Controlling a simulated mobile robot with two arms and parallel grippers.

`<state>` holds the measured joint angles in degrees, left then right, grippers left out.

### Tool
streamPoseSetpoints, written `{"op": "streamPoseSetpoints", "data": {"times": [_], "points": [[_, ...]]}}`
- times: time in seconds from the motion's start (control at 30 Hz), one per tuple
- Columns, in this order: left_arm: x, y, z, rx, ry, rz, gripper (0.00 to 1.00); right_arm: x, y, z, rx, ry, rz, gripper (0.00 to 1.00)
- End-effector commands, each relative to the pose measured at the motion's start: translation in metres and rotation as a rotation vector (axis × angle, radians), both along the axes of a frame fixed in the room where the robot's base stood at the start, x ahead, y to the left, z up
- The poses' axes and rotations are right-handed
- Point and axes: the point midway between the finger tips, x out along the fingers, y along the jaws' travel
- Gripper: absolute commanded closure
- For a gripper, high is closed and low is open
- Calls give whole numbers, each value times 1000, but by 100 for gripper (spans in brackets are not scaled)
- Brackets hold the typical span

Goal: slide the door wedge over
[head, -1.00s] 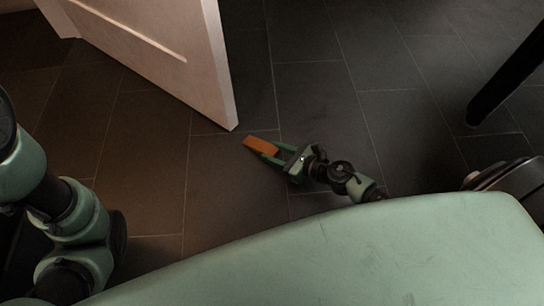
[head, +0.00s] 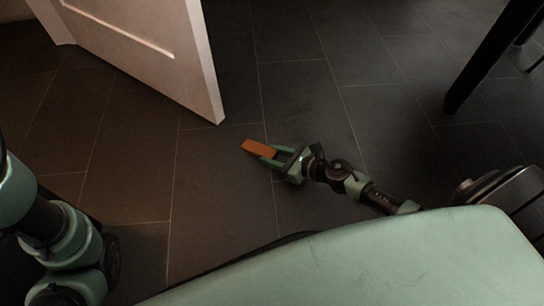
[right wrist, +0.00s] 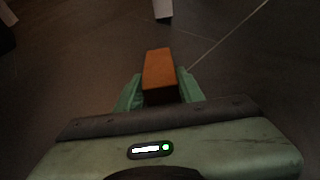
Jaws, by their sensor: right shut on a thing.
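The orange-brown door wedge (head: 257,147) is low over or on the dark tiled floor in the head view, just in front of the door's lower corner. My right gripper (head: 271,155) is shut on the wedge, with its green fingers on both sides. The right wrist view shows the wedge (right wrist: 159,72) between the fingers (right wrist: 159,92), its far end sticking out beyond them. The white door (head: 150,50) stands open. There is a gap between its bottom corner and the wedge. My left gripper is not in view; only part of my left arm shows.
A black table leg (head: 485,62) stands on the floor at the upper right. A dark metal-edged object (head: 492,187) at the right edge is unclear. The tiled floor (head: 330,85) between door and table leg is clear.

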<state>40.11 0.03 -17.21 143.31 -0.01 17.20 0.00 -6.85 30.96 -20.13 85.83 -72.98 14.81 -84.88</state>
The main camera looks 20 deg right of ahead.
Motion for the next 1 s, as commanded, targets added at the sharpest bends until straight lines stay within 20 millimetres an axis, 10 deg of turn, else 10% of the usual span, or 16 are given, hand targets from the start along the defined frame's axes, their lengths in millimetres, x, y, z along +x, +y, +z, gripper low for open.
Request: {"op": "streamPoseSetpoints", "data": {"times": [0.27,0.3,0.37,1.0], "points": [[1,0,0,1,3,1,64,0,0,0,0,-1,-1,100],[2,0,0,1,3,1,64,0,0,0,0,-1,-1,51],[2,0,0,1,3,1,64,0,0,0,0,-1,-1,37],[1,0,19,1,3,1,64,-37,-22,19,2,3,-2,37]]}}
